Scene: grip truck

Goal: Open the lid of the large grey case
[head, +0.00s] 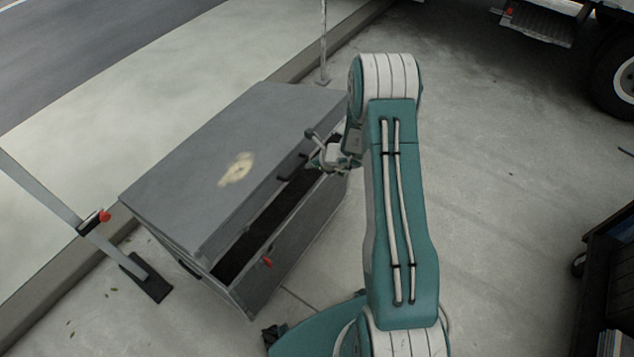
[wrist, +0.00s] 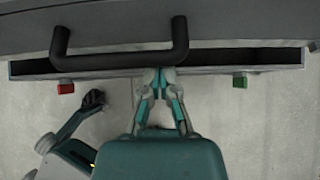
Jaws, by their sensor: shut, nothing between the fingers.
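The large grey case (head: 290,262) stands on the pavement left of my arm. Its grey lid (head: 225,160), with a pale worn patch, is raised a little. A dark gap shows between lid and front wall. A black handle (head: 291,166) sits on the lid's front edge; in the wrist view the handle (wrist: 120,61) spans the top of the picture. My gripper (head: 318,160) is at the far right part of the gap. In the wrist view its fingertips (wrist: 158,74) are together and empty, by the handle's right end and the gap. Contact with the lid cannot be told.
A grey stand (head: 145,272) with a red knob is close to the case's left end. A thin pole (head: 323,45) stands behind it. A truck wheel (head: 615,75) is at the upper right, a dark cart (head: 605,270) at the right edge.

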